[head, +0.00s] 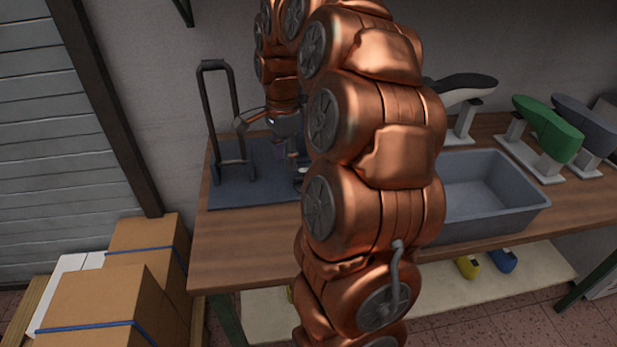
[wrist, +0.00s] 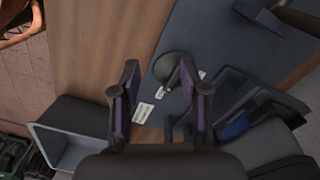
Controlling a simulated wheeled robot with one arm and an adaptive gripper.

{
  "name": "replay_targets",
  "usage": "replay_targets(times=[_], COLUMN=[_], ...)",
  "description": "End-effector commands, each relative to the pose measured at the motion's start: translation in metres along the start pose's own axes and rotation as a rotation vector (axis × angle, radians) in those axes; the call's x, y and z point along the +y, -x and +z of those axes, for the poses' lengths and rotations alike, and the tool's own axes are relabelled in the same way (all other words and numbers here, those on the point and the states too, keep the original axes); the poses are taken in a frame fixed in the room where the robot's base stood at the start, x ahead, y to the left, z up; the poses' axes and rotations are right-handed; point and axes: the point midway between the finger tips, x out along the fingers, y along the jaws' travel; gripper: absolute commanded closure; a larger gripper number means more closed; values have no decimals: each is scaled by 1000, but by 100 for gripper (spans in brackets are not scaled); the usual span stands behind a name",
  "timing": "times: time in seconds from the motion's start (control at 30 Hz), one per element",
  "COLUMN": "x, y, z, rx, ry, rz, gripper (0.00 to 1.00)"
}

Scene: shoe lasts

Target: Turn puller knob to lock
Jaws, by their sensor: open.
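A dark puller frame (head: 237,118) with two tall uprights joined at the top stands on a blue-grey mat (head: 240,194) at the left of the bench. A dark round part (wrist: 170,67), which may be the puller knob, lies near the right fingertip in the wrist view. Whether it touches the finger I cannot tell. My gripper (wrist: 158,66) is open, its two dark fingers with purple inner pads well apart. No object is held between them. In the head view my gripper is small above the mat and partly hidden by my copper arm.
A grey bin (head: 518,208) stands on the wooden bench (head: 245,246) right of my arm; it also shows in the wrist view (wrist: 62,150). A green shoe last (head: 548,128) and others stand behind it. Cardboard boxes (head: 100,305) are at the lower left. Bare wood lies before the mat.

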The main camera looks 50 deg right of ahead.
Motion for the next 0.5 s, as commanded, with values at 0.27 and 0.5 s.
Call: replay_targets(times=[0.27,0.5], x=[-24,-25], y=[-21,-27], z=[-74,-85], rx=[11,14], ry=[-376,-434], rz=[-18,-17], gripper=[55,55])
